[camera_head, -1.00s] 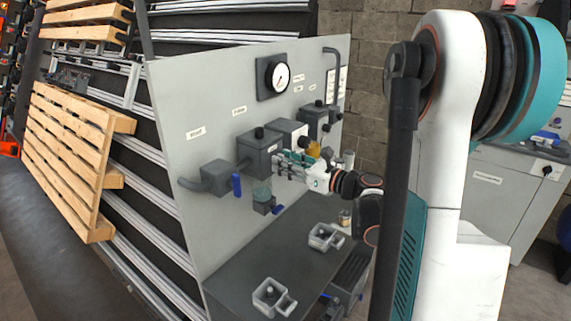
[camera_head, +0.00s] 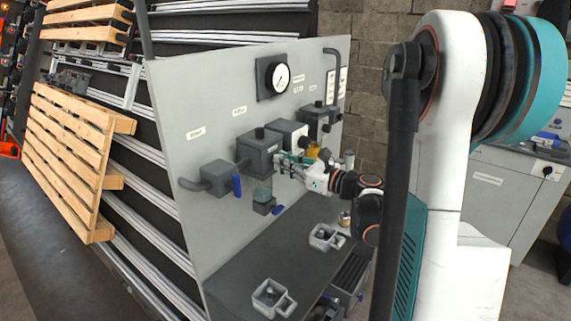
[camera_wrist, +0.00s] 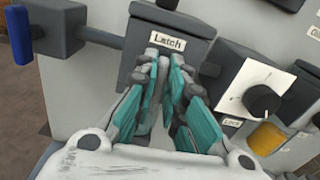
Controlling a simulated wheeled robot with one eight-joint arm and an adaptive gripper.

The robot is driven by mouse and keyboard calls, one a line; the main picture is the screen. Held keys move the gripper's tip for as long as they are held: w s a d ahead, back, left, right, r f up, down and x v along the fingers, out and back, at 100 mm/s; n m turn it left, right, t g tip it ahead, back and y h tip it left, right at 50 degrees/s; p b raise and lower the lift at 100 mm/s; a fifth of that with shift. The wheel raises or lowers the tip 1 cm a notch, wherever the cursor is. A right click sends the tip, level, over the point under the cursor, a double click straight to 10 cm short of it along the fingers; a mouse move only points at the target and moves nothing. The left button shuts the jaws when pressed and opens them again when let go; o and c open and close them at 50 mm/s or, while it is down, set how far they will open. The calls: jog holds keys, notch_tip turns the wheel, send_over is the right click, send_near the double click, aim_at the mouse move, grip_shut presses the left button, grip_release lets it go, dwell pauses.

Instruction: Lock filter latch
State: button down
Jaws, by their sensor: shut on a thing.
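The filter housing (camera_head: 258,148) is a dark grey box with a black knob on top, mounted on the grey panel, with a clear greenish bowl (camera_head: 262,190) below it. In the head view my gripper (camera_head: 282,160) reaches the housing's right front from the right.
Left of the housing is a valve box with a blue lever (camera_head: 237,185). Right of it is a unit with a black knob (camera_wrist: 262,98) above a yellow bowl (camera_wrist: 266,138). A pressure gauge (camera_head: 281,77) sits above. Grey holders (camera_head: 272,297) stand on the dark shelf.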

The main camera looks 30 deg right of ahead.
jog(key=shift+s+a+f+n+b, duration=0.1)
jog(key=shift+n+b, duration=0.55)
jog(key=shift+n, duration=2.2)
jog(key=shift+a+f+n+b, duration=0.1)
jog(key=shift+n+b, duration=0.5)
jog(key=shift+n, duration=2.3)
jog(key=shift+s+f+n+b, duration=0.1)
jog(key=shift+n+b, duration=0.55)
jog(key=shift+n, duration=2.2)
jog(key=c, duration=1.7)
grip_release()
jog(key=shift+w, duration=0.1)
jog(key=shift+o, duration=0.2)
jog(key=v, duration=1.2)
